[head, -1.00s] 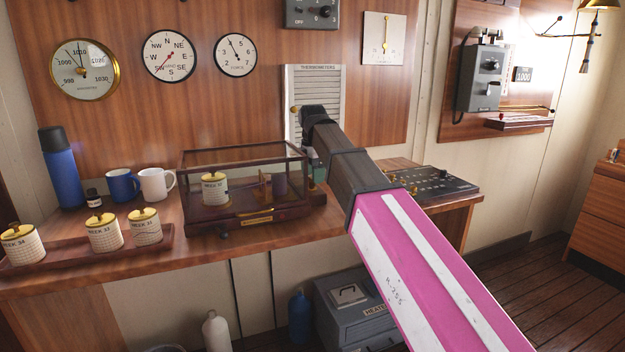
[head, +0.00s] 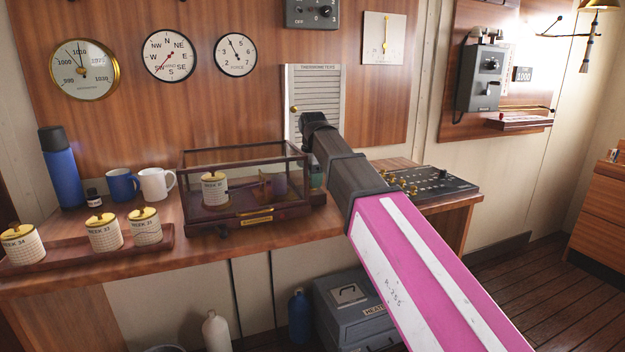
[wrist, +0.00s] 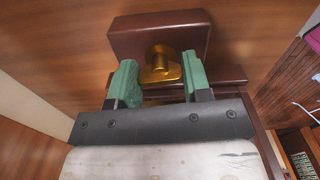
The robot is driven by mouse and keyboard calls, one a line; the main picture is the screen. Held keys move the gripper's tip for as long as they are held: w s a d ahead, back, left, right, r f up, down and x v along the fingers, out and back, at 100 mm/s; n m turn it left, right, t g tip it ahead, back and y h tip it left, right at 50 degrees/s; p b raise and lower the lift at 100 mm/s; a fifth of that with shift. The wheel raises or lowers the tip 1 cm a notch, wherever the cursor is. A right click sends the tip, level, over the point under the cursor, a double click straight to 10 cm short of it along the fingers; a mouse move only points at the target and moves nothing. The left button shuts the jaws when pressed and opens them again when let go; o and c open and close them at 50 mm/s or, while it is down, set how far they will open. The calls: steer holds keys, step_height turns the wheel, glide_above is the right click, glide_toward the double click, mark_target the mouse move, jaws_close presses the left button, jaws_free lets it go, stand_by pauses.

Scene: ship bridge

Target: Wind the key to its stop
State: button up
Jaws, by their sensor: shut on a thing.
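A brass key (wrist: 162,66) shows in the wrist view, in front of a dark red-brown wooden block (wrist: 185,30). My gripper (wrist: 158,80) has its two green fingers on either side of the key, shut on it. In the head view my arm reaches down behind the right end of a glass-sided wooden case (head: 197,222); a little green of my gripper (head: 317,178) shows there. The key is hidden in the head view. Inside the case stand a white drum with a brass top (head: 215,190) and a dark cylinder (head: 278,184).
A tray (head: 165,240) with several week-labelled drums, two mugs (head: 157,184) and a blue flask (head: 62,168) stand left on the desk. A control panel (head: 440,182) lies right of my arm. A louvred thermometer cabinet (head: 325,78) is behind it.

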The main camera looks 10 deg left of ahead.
steer(key=shift+m, duration=0.4)
steer(key=m, duration=0.3)
steer(key=shift+s+m, duration=0.1)
steer(key=shift+m, duration=0.3)
steer(key=m, duration=0.4)
steer(key=shift+m, duration=0.3)
steer(key=o, duration=0.9)
step_height(320, 180, up, 11)
steer(key=shift+f, duration=0.1)
